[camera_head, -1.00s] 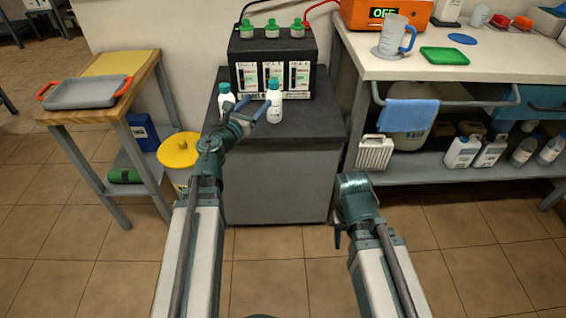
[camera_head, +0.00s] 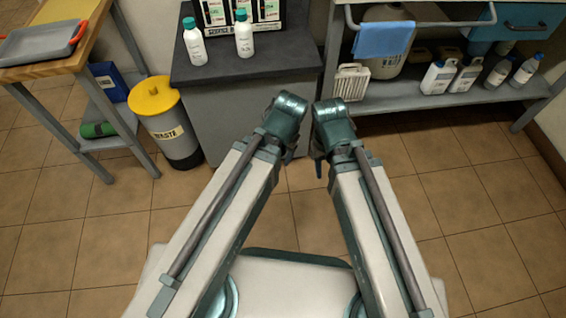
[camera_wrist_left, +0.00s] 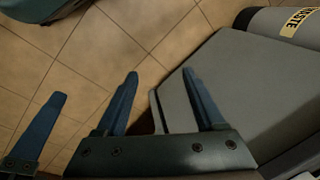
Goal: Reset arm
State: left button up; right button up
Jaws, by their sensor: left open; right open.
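My two arms are folded in the lower middle of the head view, their ends close together. My right gripper (camera_head: 319,167) is partly visible below the end of its arm, pointing down; its jaws are small there. My left gripper is mostly hidden behind its own arm in the head view. In the left wrist view my left gripper (camera_wrist_left: 160,74) is open, with nothing between its blue fingers. Another blue finger (camera_wrist_left: 42,127) shows at the left edge of that view. Two white bottles with green caps, one left (camera_head: 195,46) and one right (camera_head: 244,38), stand upright on the dark cabinet top.
The grey cabinet (camera_head: 235,115) stands just beyond my arms. A yellow-lidded waste bin (camera_head: 168,120) is on its left, beside a wooden-topped table (camera_head: 75,60). A shelf bench (camera_head: 440,105) with jugs is on the right. Tiled floor is clear around my arms.

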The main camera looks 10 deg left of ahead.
pick_arm(q)
jog(key=s+d, duration=0.1)
jog(key=s+d+g, duration=0.1)
jog(key=s, duration=0.1)
jog(key=shift+s+f+n, duration=0.1)
jog(key=shift+s+n, duration=0.05)
jog(key=shift+n, duration=0.25)
notch_tip(320, 180, up, 34)
jog(key=p, duration=3.4)
jog(key=shift+h, duration=0.3)
